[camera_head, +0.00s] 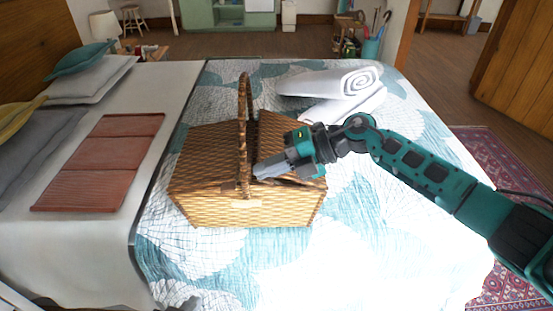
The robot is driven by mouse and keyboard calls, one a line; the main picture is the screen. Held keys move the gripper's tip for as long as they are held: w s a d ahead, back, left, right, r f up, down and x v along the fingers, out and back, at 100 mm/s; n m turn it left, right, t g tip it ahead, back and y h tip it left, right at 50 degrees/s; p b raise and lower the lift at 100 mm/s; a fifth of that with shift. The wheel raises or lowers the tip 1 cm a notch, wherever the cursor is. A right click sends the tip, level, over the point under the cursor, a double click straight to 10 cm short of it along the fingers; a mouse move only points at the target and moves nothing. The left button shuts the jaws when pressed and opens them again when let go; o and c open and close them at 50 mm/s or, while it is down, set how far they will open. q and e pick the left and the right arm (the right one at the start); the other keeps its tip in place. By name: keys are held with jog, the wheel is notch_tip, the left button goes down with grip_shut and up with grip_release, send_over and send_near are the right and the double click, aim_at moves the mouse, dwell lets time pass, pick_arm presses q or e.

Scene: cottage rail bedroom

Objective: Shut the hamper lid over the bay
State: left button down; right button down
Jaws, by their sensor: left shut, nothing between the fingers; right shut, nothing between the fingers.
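The wicker hamper (245,212) stands on the patterned quilt, with a tall arched handle (243,135) across its middle. Its left lid (205,155) lies flat over the left half. The right-hand lid (272,130) shows behind my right gripper and looks slightly raised, with a dark gap near the front rim. My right gripper (262,172) is shut, its fingers pointing left over the right half, close to the handle. The gripper hides much of that lid, and I cannot tell whether they touch. Only the grey tip of my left gripper (183,303) shows at the bottom edge, shut and apart from the hamper.
A rolled white towel or blanket (335,82) lies behind the hamper. A folded reddish-brown cloth (105,160) and pillows (90,75) lie to the left. The quilt (370,245) is clear in front and to the right.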

jog(key=shift+a+f, duration=0.25)
jog(key=shift+f, duration=0.1)
dwell(0.3)
